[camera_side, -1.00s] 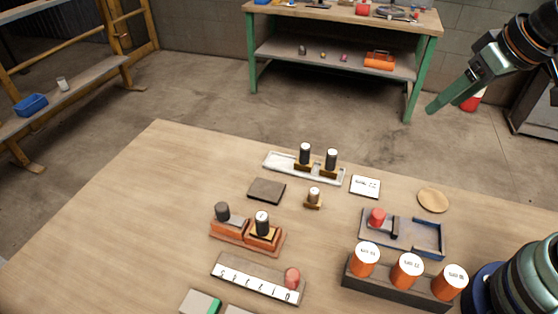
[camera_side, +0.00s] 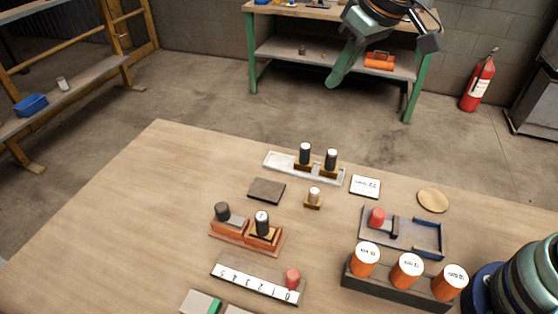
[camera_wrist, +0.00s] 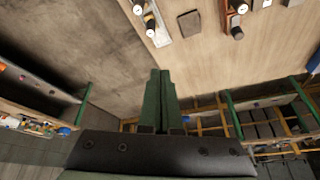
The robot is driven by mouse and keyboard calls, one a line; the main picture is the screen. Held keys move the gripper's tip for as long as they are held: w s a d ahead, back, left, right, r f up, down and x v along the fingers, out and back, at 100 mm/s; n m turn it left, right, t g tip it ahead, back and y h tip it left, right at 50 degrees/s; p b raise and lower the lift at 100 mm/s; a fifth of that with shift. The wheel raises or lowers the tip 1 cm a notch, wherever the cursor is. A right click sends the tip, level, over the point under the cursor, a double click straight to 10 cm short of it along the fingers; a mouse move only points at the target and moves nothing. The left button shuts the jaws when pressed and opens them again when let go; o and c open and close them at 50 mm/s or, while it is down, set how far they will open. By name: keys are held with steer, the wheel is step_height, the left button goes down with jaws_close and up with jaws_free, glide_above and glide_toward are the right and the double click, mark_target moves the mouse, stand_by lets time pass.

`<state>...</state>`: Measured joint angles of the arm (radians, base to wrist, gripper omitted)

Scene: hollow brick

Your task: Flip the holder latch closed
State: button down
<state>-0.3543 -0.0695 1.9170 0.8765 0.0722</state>
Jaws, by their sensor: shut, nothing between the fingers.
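My gripper (camera_side: 334,82) is shut and empty, raised high beyond the far edge of the table in the side view. Its two green fingers lie together in the wrist view (camera_wrist: 160,76). I cannot tell for sure which part is the holder latch. A blue frame (camera_side: 430,243) with a red knob (camera_side: 377,217) and a dark upright bar (camera_side: 395,228) lies on the table's right side. My gripper is well apart from both.
A white tray (camera_side: 275,164) with two black pegs stands at the back. A dark block (camera_side: 267,190), a small peg (camera_side: 314,197), a number strip (camera_side: 240,283) and a dark rack (camera_side: 390,291) with orange cylinders share the table. The table's left part is clear.

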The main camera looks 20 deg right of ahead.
steer(key=w+a+f+n+g, duration=0.1)
steer(key=w+a+f+n, duration=0.2)
steer(key=a, duration=0.9)
steer(key=y, duration=0.1)
glide_above(226, 205)
steer(key=w+a, duration=0.3)
step_height(226, 205, down, 8)
steer(key=shift+s+d+f+n+g, duration=0.2)
steer(key=shift+s+d+n+g, duration=0.1)
steer(key=shift+g, duration=0.1)
steer(key=shift+w+f, duration=0.1)
steer(key=x, duration=0.9)
steer(key=shift+w+d+f, duration=0.1)
steer(key=shift+w+f, duration=0.1)
steer(key=shift+f, duration=0.15)
steer(key=shift+s+d, duration=0.55)
steer(key=shift+s, duration=0.25)
steer(key=shift+s+d, duration=0.55)
steer(key=shift+s, duration=0.3)
steer(key=shift+s+d, duration=1.1)
